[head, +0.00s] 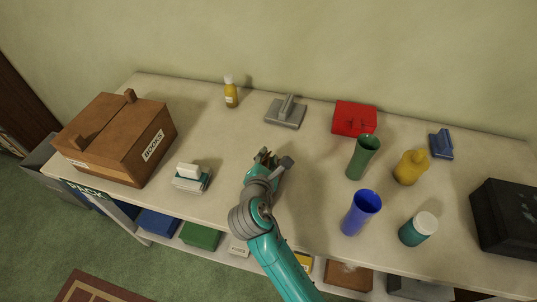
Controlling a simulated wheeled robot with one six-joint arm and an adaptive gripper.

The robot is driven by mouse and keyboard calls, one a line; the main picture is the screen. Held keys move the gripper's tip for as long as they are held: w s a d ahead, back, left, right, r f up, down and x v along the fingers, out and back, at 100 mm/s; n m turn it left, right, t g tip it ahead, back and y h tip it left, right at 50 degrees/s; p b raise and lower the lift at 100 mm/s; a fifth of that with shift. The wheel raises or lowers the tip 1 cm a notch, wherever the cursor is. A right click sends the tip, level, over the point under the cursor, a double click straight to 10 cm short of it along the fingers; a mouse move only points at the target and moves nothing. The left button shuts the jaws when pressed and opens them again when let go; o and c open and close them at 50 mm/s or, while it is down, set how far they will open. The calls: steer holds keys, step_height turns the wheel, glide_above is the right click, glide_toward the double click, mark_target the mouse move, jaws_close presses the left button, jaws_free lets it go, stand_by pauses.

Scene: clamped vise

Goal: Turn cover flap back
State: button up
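My gripper (266,158) is over the middle of the table in the head view, at the end of my teal arm. Its dark fingers are small, and I cannot tell whether they are open or shut. A small white and teal item (191,177) with a raised white part lies between the box and my gripper. I cannot tell which of these has the cover flap. My gripper is apart from both, to their right.
Behind my gripper are a yellow bottle (231,93), a grey tool (286,112) and a red box (354,118). At right stand a green vase (363,157), blue cup (361,212), yellow container (410,168), white-lidded jar (418,229) and black box (507,220).

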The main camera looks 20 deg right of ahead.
steer(key=shift+x, duration=0.8)
steer(key=shift+c, duration=0.2)
jaws_close()
steer(key=shift+s, duration=0.1)
steer(key=shift+s+d+f+m+t+y, duration=0.15)
steer(key=shift+m+t, duration=0.1)
steer(key=shift+m, duration=0.25)
steer(key=shift+s+d+f+m+t+y, duration=0.15)
steer(key=shift+m+t, duration=0.1)
steer(key=shift+m, duration=0.25)
steer(key=shift+o, duration=0.2)
jaws_free()
